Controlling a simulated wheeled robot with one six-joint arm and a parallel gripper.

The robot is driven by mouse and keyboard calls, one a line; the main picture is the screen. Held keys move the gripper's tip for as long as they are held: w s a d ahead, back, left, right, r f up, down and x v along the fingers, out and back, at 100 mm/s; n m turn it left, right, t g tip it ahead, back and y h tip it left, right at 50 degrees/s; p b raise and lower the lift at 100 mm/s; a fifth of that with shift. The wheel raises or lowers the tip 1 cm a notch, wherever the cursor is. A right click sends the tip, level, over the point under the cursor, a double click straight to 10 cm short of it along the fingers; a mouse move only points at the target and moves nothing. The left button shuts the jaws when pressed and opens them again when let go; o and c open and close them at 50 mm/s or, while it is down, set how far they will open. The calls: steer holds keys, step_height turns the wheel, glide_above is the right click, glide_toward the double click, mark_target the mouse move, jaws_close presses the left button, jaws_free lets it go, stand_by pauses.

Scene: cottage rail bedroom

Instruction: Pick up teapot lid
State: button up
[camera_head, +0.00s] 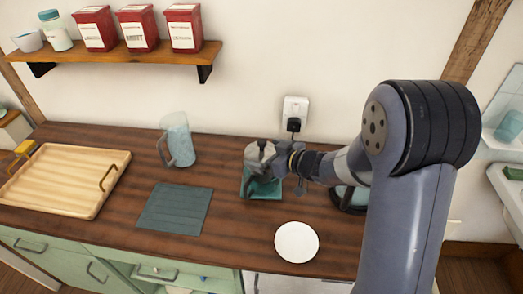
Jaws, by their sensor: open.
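My gripper (263,168) is open over a teal square mat (247,191) on the wooden counter. A pale grey rounded thing (256,150) shows right at the gripper, above the mat. It looks like the teapot or its lid, but the gripper covers much of it. I cannot tell lid from pot, or whether the fingers touch it.
A glass pitcher (178,140) stands left of my gripper, behind a dark teal cloth (175,209). A white round plate (297,242) lies near the front edge. A wooden tray (66,178) is at left. A wall outlet with plug (295,109) is behind. Wooden shelf (117,56) above.

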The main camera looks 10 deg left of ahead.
steer(key=shift+x, duration=0.85)
steer(key=c, duration=0.7)
